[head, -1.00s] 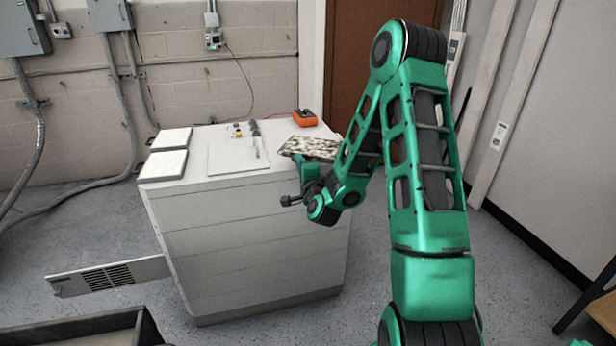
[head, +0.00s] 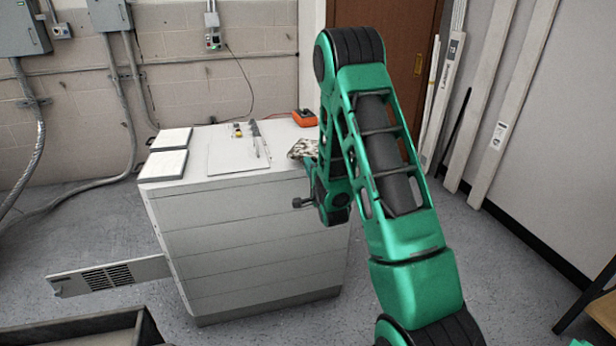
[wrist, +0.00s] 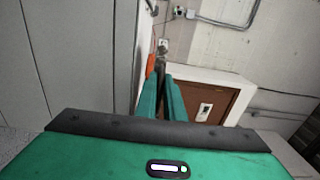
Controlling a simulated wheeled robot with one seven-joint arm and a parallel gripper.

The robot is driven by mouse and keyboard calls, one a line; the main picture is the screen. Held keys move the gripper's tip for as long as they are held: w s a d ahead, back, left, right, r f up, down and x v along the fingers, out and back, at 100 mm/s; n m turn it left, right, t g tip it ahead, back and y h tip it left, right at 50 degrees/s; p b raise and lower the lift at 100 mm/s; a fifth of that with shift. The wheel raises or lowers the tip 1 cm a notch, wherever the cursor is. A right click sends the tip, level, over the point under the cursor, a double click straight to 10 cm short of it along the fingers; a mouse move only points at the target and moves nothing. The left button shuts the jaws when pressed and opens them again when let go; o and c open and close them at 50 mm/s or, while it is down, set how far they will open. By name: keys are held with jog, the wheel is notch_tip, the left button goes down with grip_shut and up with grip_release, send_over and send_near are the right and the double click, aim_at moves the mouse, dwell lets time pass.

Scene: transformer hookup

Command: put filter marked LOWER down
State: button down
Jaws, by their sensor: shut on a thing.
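My gripper (wrist: 163,80) is shut on the filter. The head view does not show whether the filter touches the cabinet top. The white cabinet (head: 240,250) stands directly beside my wrist.
Two pale panels (head: 163,165) lie on the cabinet's left end. A white sheet (head: 225,160) with small tools lies mid-top, and an orange meter (head: 304,118) sits at the back right. A vented panel (head: 110,276) juts out low at left. Bare surface lies around the sheet.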

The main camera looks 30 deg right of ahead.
notch_tip(320, 180, down, 4)
jog(key=shift+r, duration=0.25)
jog(key=c, duration=1.9)
grip_release()
jog(key=shift+o, duration=0.2)
jog(key=shift+s, duration=0.1)
